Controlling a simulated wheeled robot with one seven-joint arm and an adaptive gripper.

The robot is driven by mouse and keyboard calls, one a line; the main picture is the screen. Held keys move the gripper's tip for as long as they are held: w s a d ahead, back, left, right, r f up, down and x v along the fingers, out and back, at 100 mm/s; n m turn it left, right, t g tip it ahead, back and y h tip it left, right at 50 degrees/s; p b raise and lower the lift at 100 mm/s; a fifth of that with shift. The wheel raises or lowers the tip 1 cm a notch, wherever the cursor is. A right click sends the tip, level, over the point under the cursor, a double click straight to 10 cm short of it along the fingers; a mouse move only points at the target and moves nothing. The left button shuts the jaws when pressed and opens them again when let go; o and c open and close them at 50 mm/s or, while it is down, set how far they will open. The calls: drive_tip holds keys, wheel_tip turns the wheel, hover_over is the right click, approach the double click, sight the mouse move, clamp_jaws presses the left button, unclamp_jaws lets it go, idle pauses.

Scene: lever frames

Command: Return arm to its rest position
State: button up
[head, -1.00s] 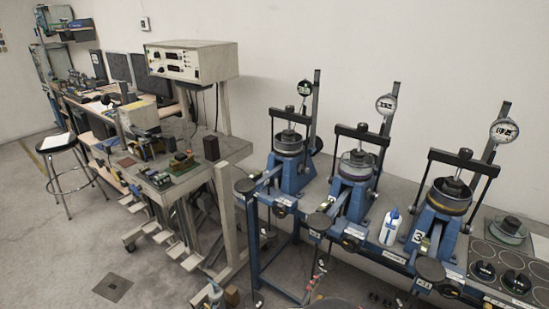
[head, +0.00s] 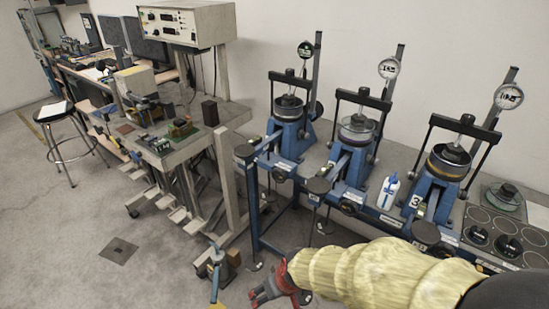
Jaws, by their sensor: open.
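My gripper (head: 262,296), red and dark, shows at the bottom middle of the head view. It is open, with nothing seen between its fingers. My arm behind it wears a pale yellow ribbed sleeve and reaches in from the lower right corner. The gripper hangs in front of the bench with the lever frames, apart from them. The left frame (head: 290,138), middle frame (head: 352,165) and right frame (head: 432,195) are blue, each with a black crossbar and a round dial gauge on a post. My sleeve hides part of the bench's front right.
A white bottle (head: 389,192) stands between the middle and right frames. Black weights (head: 507,246) lie on the bench at right. A grey workbench (head: 205,140) with a control box (head: 185,22) stands at left. A stool (head: 58,112) and open floor (head: 60,230) lie further left.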

drive_tip(key=s+d+r+m+t+h, duration=0.1)
drive_tip(key=s+d+r, duration=0.4)
drive_tip(key=d+r, duration=0.5)
drive_tip(key=s+d+r+m+t+h, duration=0.1)
drive_tip(key=s+d+r+m, duration=0.2)
drive_tip(key=d+r, duration=0.7)
wheel_tip(320, 180, up, 5)
drive_tip(key=s, duration=0.2)
drive_tip(key=shift+s+m+t+h, duration=0.35)
drive_tip(key=shift+m+t+h, duration=0.05)
